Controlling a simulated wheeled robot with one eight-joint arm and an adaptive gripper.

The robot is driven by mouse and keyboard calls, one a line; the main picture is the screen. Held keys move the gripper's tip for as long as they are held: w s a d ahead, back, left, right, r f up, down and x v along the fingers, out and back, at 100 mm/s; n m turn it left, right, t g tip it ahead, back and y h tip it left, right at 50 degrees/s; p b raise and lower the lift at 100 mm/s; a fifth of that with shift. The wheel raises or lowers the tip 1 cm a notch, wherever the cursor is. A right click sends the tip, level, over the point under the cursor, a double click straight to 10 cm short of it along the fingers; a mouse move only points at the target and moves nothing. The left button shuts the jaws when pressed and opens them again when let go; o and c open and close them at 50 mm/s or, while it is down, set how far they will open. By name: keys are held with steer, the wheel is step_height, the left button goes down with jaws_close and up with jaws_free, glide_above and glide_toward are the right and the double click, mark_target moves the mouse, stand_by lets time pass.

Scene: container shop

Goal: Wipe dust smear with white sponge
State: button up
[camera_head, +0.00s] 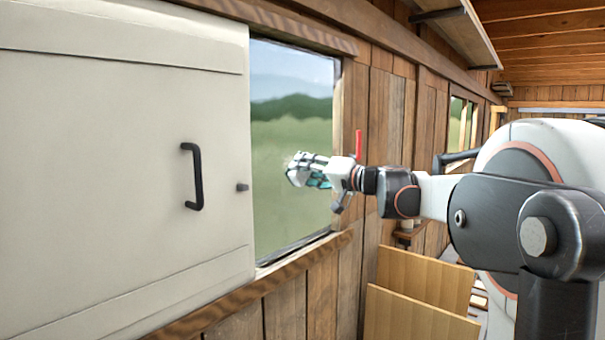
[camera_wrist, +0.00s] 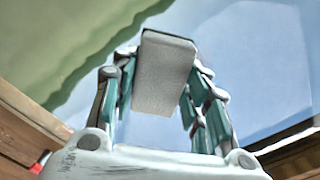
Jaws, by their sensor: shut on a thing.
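My gripper (camera_head: 308,172) is at the window pane (camera_head: 292,95), over its right half in the head view. It is shut on the white sponge (camera_wrist: 163,75), whose pale face shows between the teal-padded fingers in the wrist view. In the head view a pale patch at the fingertips may be the sponge or part of the dust smear; I cannot tell which. No dust smear shows clearly on the rest of the glass. The contact between sponge and glass is hidden, so I cannot tell if they touch.
A white sliding panel (camera_head: 100,160) with a black handle (camera_head: 194,177) stands left of the window. A wooden sill (camera_head: 300,265) runs below the glass. Wooden boards (camera_head: 420,315) lean low at the right. A shelf (camera_head: 455,25) juts out above.

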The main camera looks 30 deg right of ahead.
mark_target(282, 170)
steer(key=shift+w+d, duration=0.95)
steer(key=shift+d, duration=1.7)
steer(key=shift+s+a+b, duration=0.15)
steer(key=shift+s+a, duration=0.5)
steer(key=shift+a, duration=1.1)
steer(key=shift+s+a+b, duration=0.1)
steer(key=shift+s+a, duration=0.5)
steer(key=shift+a, duration=1.15)
steer(key=shift+s+a+b, duration=0.15)
steer(key=shift+s+a, duration=0.5)
steer(key=shift+a, duration=1.1)
steer(key=shift+r, duration=0.2)
steer(key=shift+d, duration=0.1)
steer(key=w+d, duration=0.3)
steer(key=d, duration=0.7)
steer(key=shift+w, duration=0.4)
